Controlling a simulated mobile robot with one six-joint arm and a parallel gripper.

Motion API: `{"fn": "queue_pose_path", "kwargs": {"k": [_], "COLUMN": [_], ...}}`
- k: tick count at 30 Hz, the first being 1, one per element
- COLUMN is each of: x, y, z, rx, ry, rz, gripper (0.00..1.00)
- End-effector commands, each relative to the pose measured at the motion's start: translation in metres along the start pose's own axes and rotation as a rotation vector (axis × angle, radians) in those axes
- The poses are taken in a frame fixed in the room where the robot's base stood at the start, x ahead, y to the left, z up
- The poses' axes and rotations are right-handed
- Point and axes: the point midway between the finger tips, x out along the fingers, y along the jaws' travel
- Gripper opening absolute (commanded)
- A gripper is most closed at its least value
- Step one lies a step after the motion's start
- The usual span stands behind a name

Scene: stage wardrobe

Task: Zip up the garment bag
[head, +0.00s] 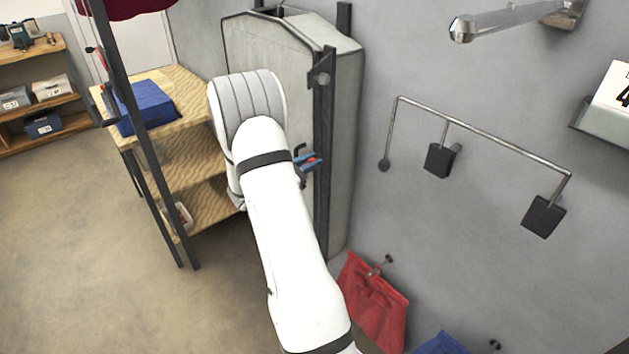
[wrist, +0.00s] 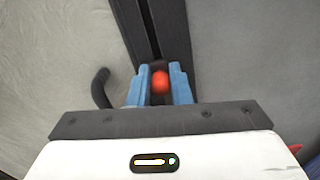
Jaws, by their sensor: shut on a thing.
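The garment bag (head: 344,150) is a grey bag hanging against the wall in the head view, with a dark vertical strip down its front right side. The wrist view shows its pale fabric (wrist: 50,60) on both sides of the dark zip strip (wrist: 163,25). My gripper (wrist: 160,84) has blue fingers shut on an orange-red zip pull (wrist: 160,82), at the strip. In the head view the gripper (head: 308,162) is partly hidden behind my white arm, at about mid-height of the bag. A dark curved hook or handle (wrist: 100,88) is left of the fingers.
A wooden shelf unit (head: 185,130) with a blue box (head: 145,107) stands left of the bag. A metal rail (head: 480,133) is on the wall at right. Red (head: 372,303) and blue (head: 440,344) bags hang low on the wall. The floor at left is clear.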

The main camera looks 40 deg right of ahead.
Motion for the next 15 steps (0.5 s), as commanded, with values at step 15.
{"fn": "queue_pose_path", "kwargs": {"k": [15], "x": [0.001], "y": [0.027], "z": [0.177], "rx": [0.009], "ry": [-0.004], "rz": [-0.002], "gripper": [0.0]}}
